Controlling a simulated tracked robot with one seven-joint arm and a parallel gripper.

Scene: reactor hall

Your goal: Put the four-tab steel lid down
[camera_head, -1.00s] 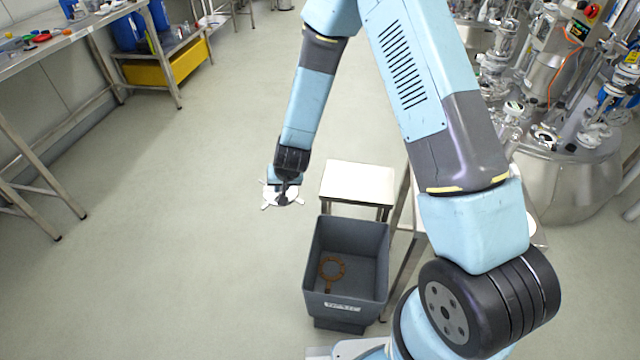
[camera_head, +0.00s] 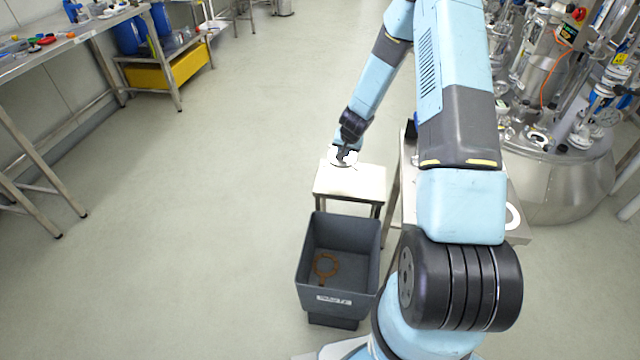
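The steel lid (camera_head: 335,160) is a small bright disc under my gripper (camera_head: 344,154), over the far left part of a small steel stool-like table (camera_head: 350,184). My gripper points down and appears shut on the lid; its fingers are small and dark here. The lid's tabs are hard to make out at this size. I cannot tell whether the lid touches the table top or hangs just above it.
A grey bin (camera_head: 312,276) with a brown ring-shaped part (camera_head: 325,267) inside stands in front of the small table. A taller steel table (camera_head: 518,232) is partly hidden behind my arm. Steel vessels (camera_head: 560,185) stand at right. The floor at left is clear.

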